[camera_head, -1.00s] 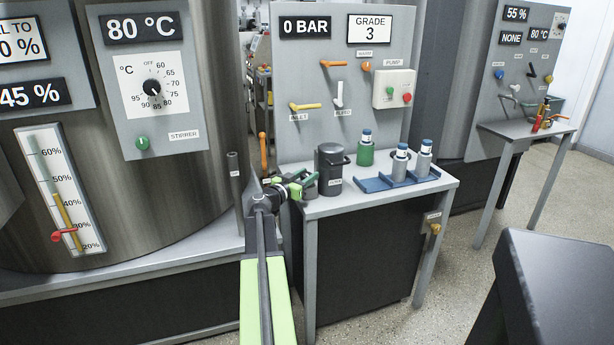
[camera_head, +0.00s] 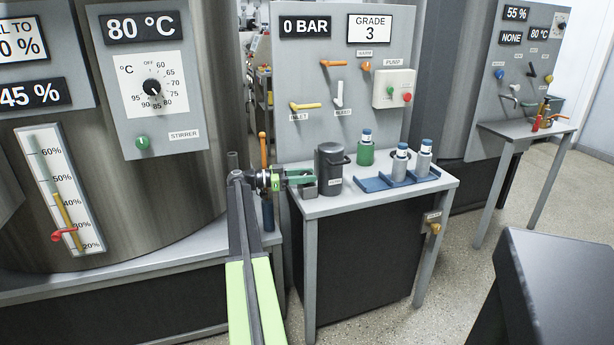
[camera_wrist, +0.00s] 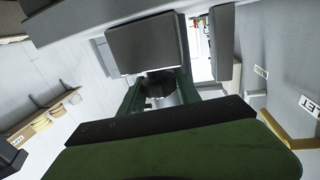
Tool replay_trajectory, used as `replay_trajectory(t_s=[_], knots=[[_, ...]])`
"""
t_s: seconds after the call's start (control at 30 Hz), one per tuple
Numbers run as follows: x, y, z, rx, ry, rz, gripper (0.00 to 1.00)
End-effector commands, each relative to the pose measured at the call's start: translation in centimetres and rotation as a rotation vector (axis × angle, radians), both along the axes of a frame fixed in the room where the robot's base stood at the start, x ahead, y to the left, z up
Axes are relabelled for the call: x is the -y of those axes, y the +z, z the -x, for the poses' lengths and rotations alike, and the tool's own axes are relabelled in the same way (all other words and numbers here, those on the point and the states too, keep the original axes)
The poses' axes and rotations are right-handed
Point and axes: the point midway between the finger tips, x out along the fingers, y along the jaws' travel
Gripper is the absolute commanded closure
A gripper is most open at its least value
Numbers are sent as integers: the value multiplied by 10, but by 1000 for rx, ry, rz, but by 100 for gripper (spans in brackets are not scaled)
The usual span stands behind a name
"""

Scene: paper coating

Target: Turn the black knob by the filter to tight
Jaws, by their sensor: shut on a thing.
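The dark grey filter canister (camera_head: 330,166) stands upright at the left end of the small bench. My gripper (camera_head: 306,177) comes in from the left, just beside the canister, its green fingers pointing right above a small grey block (camera_head: 309,190). In the wrist view the black knob (camera_wrist: 158,84) sits between the green fingers of my gripper (camera_wrist: 160,95), which are shut on it. A grey block (camera_wrist: 145,48) lies just beyond the knob there. The knob is hidden by my fingers in the head view, and no marking shows how tight it is.
A blue tray (camera_head: 374,186) with grey bottles and a green bottle (camera_head: 366,150) stand right of the canister. The yellow inlet lever (camera_head: 305,106) is on the panel above. An orange-handled lever (camera_head: 263,145) rises behind my wrist. The large steel tank (camera_head: 195,60) is at left.

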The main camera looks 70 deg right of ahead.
Motion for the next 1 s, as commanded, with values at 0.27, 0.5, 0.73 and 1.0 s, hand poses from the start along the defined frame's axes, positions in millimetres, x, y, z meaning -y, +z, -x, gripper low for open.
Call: replay_trajectory(t_s=[0.27, 0.5, 0.73, 1.0], knots=[[1, 0, -4, 0, -119, 0, 100], [0, 0, -3, 0, -158, 0, 100], [0, 0, -3, -1, -162, 0, 100], [0, 1, -3, -1, -161, 0, 52]])
